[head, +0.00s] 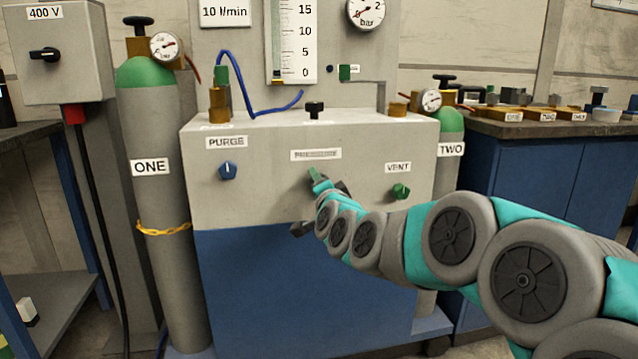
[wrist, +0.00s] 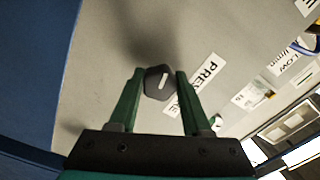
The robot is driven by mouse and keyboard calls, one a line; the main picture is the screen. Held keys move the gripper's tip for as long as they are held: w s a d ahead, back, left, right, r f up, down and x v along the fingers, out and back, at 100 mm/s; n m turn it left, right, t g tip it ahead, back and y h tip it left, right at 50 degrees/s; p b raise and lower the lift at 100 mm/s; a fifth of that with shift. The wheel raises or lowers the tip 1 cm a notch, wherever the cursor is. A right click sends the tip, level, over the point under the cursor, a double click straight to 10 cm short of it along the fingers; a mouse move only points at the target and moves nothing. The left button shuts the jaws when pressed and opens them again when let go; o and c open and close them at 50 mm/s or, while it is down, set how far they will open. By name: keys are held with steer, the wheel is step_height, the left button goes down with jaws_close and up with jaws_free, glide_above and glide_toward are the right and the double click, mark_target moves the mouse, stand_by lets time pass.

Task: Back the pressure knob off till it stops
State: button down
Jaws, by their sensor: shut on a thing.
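The pressure knob (wrist: 159,82) is dark grey and faceted, with a white pointer line that lies tilted in the wrist view. My gripper (wrist: 158,84) is shut on it, one green finger on each side. In the head view my gripper (head: 320,183) is at the panel front just below the pressure label (head: 316,154), and my gripper and arm hide the knob there. The label also shows beside the knob in the wrist view (wrist: 197,85). A round bar gauge (head: 367,10) sits at the top of the panel; its exact reading is too small to tell.
Cylinder ONE (head: 150,200) stands left of the cabinet, cylinder TWO (head: 449,160) right. A black knob (head: 314,109) stands on the cabinet top.

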steer(key=n, duration=0.6)
steer(key=shift+f+b, duration=0.2)
steer(key=shift+b, duration=0.15)
steer(key=shift+n, duration=0.4)
steer(key=shift+c, duration=1.8)
jaws_free()
steer(key=shift+r, duration=0.1)
steer(key=v, duration=0.7)
steer(key=shift+s+d, duration=0.2)
steer(key=shift+s, duration=0.2)
